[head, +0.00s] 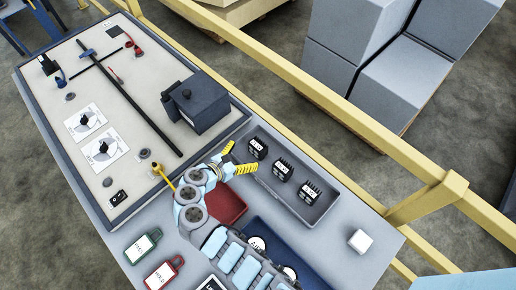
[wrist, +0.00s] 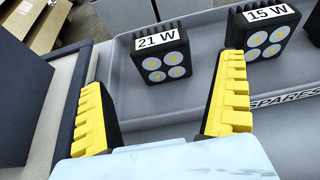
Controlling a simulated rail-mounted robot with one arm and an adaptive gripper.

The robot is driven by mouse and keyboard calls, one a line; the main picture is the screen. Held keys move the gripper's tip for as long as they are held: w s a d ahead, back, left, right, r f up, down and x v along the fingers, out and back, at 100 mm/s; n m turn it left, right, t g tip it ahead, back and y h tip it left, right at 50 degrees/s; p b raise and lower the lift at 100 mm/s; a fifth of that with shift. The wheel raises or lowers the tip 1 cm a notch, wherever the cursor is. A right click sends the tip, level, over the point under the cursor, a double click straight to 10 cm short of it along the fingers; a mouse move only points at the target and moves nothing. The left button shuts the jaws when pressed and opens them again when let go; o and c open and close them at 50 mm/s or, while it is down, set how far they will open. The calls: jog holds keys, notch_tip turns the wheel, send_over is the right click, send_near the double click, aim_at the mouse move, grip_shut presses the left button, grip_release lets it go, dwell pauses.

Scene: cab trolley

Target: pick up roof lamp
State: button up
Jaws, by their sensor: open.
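Several square black lamps, each with round pale lenses, stand in a grey tray (head: 322,212). In the wrist view, the lamp labelled 21 W (wrist: 165,58) is between my fingers in the picture but beyond them. The lamp labelled 15 W (wrist: 262,35) is to its right, partly behind my right finger. Another lamp shows only at the right edge (wrist: 315,28). In the head view the lamps are at the tray's far end (head: 257,148), middle (head: 282,170) and nearer end (head: 308,193). My gripper (head: 238,158) is open and empty at the tray's left edge.
A dark box (head: 198,104) stands on the panel left of the tray. A red tray (head: 226,203) and a blue tray (head: 285,245) lie near my arm. A white cube (head: 359,241) sits at the trolley's right end. A yellow rail (head: 330,118) runs behind.

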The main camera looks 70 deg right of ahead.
aim_at(254, 150)
jog(key=shift+b+x, duration=0.55)
jog(key=shift+x, duration=3.25)
jog(key=shift+s+r, duration=0.1)
jog(key=c, duration=1.2)
